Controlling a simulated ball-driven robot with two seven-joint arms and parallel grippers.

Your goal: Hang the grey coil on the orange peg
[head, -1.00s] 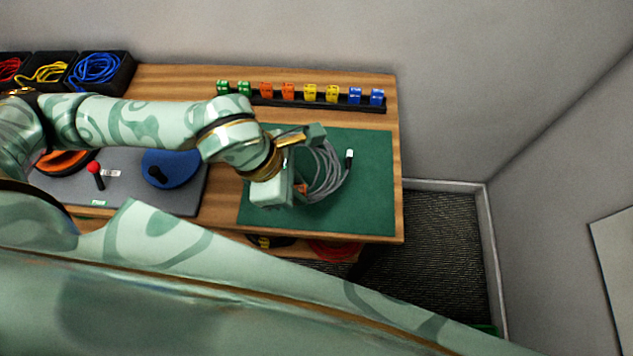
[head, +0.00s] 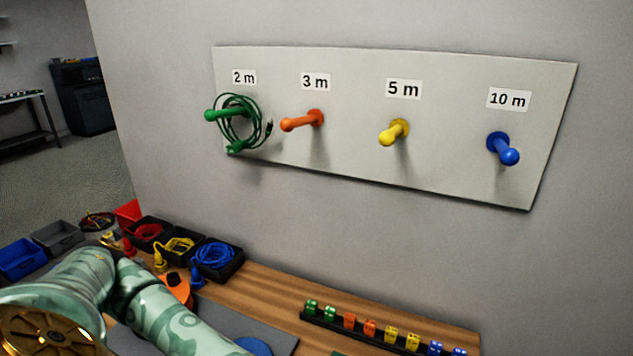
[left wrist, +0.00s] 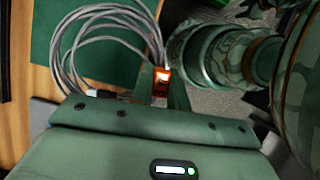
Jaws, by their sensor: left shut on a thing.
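The orange peg (head: 300,120) sticks out from the pale wall board under the "3 m" label and is empty. The grey coil (left wrist: 100,14) shows in the left wrist view, its loops spreading to the upper left, with an orange band (left wrist: 162,75) around it. My left gripper (left wrist: 162,88) is shut on the grey coil at this band. In the head view my left arm shows at the lower left, but its gripper and the coil are out of the picture. My right gripper is in neither view.
A green cable hangs on the green peg (head: 213,115), left of the orange one. The yellow peg (head: 393,133) and blue peg (head: 504,149) are bare. Bins with cables (head: 213,258) and a row of coloured clips (head: 370,328) stand on the wooden table below the board.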

